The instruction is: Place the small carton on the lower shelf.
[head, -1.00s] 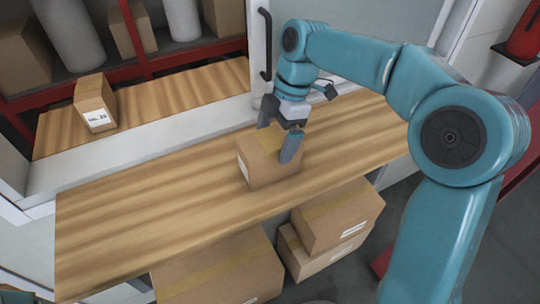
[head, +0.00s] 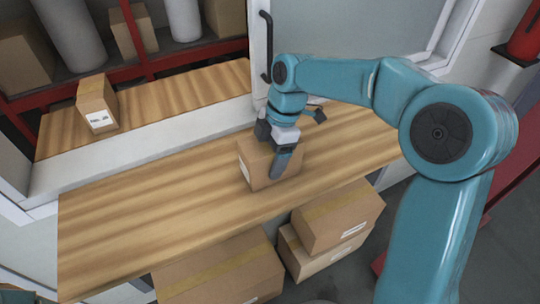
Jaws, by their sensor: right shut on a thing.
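A small brown carton (head: 257,168) sits on the near wooden shelf board (head: 150,225), right of its middle. My right gripper (head: 275,150) comes down on the carton from above and is shut on it, one finger over its near right side. The far finger's contact is partly hidden by the carton and gripper. A second small carton with a white label (head: 98,105) stands upright on the wooden board behind the white sill. My left gripper is not in view.
Larger cartons (head: 335,215) are stacked below the board's front edge, with another (head: 220,270) beside them. A white frame with a black handle (head: 266,45) stands behind my right arm. The board's left half is clear. A red rack (head: 60,95) holds boxes and cylinders.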

